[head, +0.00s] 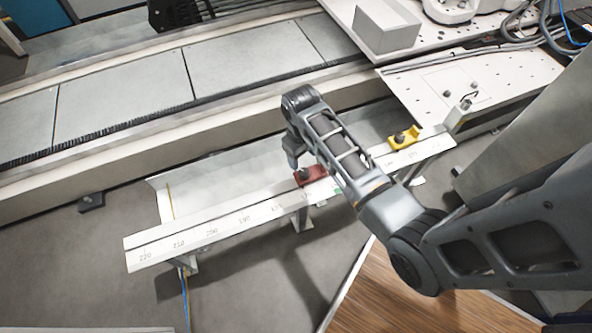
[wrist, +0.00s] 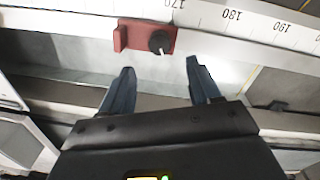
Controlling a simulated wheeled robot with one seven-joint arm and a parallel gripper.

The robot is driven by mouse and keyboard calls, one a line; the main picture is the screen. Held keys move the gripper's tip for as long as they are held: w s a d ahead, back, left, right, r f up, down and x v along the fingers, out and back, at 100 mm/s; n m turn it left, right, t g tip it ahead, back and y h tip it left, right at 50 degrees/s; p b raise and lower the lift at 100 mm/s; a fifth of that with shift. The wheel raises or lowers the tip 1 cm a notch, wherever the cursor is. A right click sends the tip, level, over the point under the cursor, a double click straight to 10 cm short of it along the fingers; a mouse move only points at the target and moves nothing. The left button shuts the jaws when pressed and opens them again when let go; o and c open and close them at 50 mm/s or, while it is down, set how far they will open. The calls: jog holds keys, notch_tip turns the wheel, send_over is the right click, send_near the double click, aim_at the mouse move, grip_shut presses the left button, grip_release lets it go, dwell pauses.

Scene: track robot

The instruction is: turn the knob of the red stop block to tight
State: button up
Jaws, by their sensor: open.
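The red stop block (head: 311,175) sits on the white numbered rail (head: 220,226), partly hidden by my arm in the head view. In the wrist view the red block (wrist: 133,34) lies at the rail's edge near the 170 mark. Its dark round knob (wrist: 160,42) carries a small white pointer that slants down and slightly right. My gripper (wrist: 158,82) is open and empty, with its two fingers apart and the block beyond the fingertips. In the head view my gripper (head: 292,160) hangs close to the block's left side. I cannot tell its exact height over the block.
A yellow stop block (head: 404,137) with a dark knob sits farther right on the rail. A long machine bed (head: 120,91) runs behind. A white plate with a small metal fitting (head: 458,115) stands at the rail's right end. Floor in front of the rail is clear.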

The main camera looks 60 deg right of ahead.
aim_at(303, 171)
notch_tip(303, 171, down, 8)
jog(key=shift+d+r+b, duration=0.15)
jog(key=shift+b, duration=0.8)
jog(key=c, duration=1)
